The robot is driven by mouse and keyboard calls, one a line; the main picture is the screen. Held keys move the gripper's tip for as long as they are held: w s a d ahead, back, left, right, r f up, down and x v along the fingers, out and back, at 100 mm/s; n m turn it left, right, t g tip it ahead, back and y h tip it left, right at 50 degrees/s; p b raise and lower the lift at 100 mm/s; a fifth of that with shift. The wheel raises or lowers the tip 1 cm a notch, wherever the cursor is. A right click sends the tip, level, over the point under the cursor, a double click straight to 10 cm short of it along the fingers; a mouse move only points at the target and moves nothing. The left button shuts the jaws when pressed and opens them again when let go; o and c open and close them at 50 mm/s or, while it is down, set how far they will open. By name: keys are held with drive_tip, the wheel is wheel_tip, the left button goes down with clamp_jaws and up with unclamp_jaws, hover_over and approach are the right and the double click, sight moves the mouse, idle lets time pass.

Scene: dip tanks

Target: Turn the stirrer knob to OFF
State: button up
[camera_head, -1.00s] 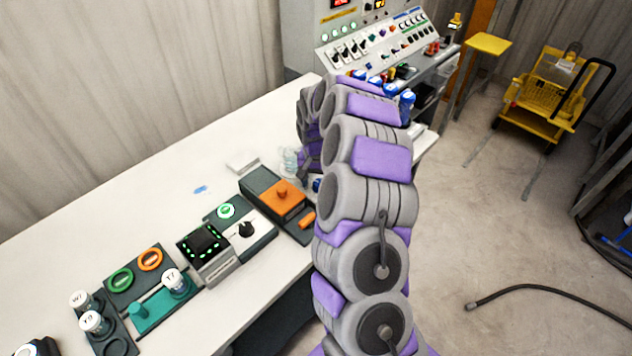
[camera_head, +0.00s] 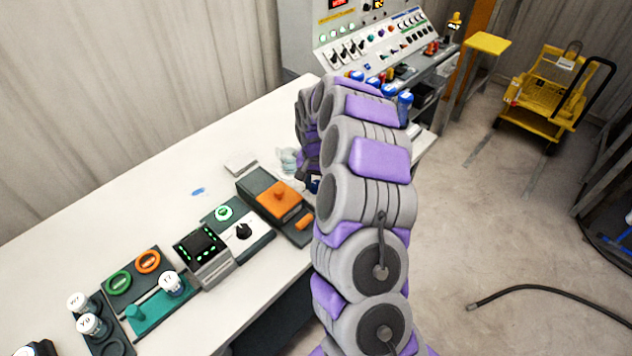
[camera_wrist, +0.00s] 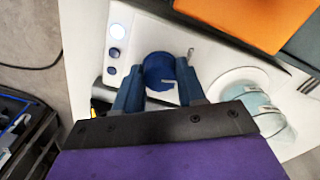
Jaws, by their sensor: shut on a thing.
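The stirrer knob (camera_wrist: 157,68) is a round blue knob on a white panel (camera_wrist: 140,38) in the wrist view. My gripper (camera_wrist: 160,84) has its two dark blue fingers on opposite sides of it, shut on it. A pale mark shows on the knob's lower edge, and a small grey piece is at its upper right. I cannot read any OFF label or tell the knob's setting. In the head view my arm hides the knob and most of my gripper.
A clear glass vessel (camera_wrist: 262,108) stands close to the right finger. An orange-topped device (camera_head: 283,199) and a device with a black knob (camera_head: 241,231) are on the white bench (camera_head: 140,205). A control console (camera_head: 375,45) stands at the back. Open floor lies right.

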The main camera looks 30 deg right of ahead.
drive_tip(key=shift+r, duration=0.1)
drive_tip(key=n+p, duration=0.2)
drive_tip(key=p, duration=0.1)
drive_tip(key=shift+r+n, duration=0.1)
drive_tip(key=shift+n, duration=0.2)
drive_tip(key=shift+d+n+p, duration=0.1)
drive_tip(key=shift+n+p, duration=0.95)
drive_tip(key=shift+n, duration=0.55)
drive_tip(key=shift+w, duration=0.1)
drive_tip(key=o, duration=1.1)
drive_tip(key=shift+f, duration=0.2)
drive_tip(key=shift+c, duration=0.2)
